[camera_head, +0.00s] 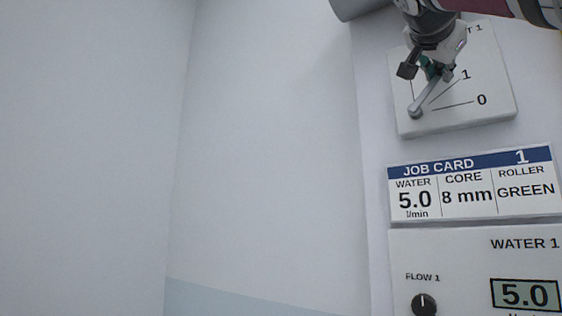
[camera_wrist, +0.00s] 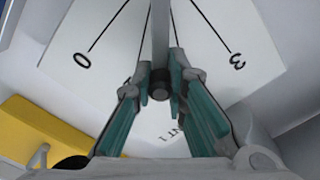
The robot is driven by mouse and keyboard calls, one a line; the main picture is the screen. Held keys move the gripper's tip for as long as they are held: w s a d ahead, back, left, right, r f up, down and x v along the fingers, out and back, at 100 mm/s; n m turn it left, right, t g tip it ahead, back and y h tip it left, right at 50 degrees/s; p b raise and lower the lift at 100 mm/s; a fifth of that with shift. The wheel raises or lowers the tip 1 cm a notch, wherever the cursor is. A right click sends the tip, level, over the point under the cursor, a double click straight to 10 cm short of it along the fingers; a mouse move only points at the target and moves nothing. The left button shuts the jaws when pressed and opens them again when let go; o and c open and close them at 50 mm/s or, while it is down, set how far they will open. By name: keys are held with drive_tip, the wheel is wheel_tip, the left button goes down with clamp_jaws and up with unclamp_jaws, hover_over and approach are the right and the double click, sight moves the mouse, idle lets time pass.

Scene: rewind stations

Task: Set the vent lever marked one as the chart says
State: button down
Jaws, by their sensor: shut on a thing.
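The vent lever (camera_head: 424,97) is a grey bar on a pale plate (camera_head: 480,117) at the upper right of the head view. Its pivot is at the lower left, and it slants up and right, steeper than the line to 1. My gripper (camera_head: 436,72) is shut on its free end. In the wrist view the lever (camera_wrist: 160,40) runs down the middle to a dark round knob (camera_wrist: 160,84) between my fingertips (camera_wrist: 161,85). Marks 0 and 3 show on either side. The marks between are hidden there. No chart for the vent is in view.
Below the plate is a job card (camera_head: 470,184) reading water 5.0, core 8 mm, roller green. Under it, a Water 1 panel (camera_head: 450,262) has a flow knob (camera_head: 423,304) and a display (camera_head: 525,294) reading 5.0. A yellow thing (camera_wrist: 40,130) shows in the wrist view.

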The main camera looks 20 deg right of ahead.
drive_tip(key=f+m+b, duration=0.1)
drive_tip(key=s+f+m+b, duration=0.1)
drive_tip(key=m+b, duration=0.1)
drive_tip(key=d+f+m+b, duration=0.1)
drive_tip(key=shift+s+d+f+m+b, duration=0.1)
drive_tip(key=shift+s+f+m+b, duration=0.1)
drive_tip(key=shift+s+m+b, duration=0.1)
drive_tip(key=shift+s+d+f+m+b, duration=0.1)
drive_tip(key=shift+s+f+m+b, duration=0.05)
drive_tip(key=shift+f+m+b, duration=0.8)
drive_tip(key=shift+s+d+f+m+b, duration=0.1)
drive_tip(key=shift+f+m+b, duration=0.5)
drive_tip(key=shift+m+b, duration=0.55)
drive_tip(key=c, duration=1.6)
unclamp_jaws()
drive_tip(key=shift+o, duration=0.2)
drive_tip(key=shift+a, duration=0.1)
drive_tip(key=v, duration=1.1)
drive_tip(key=shift+s+a, duration=0.3)
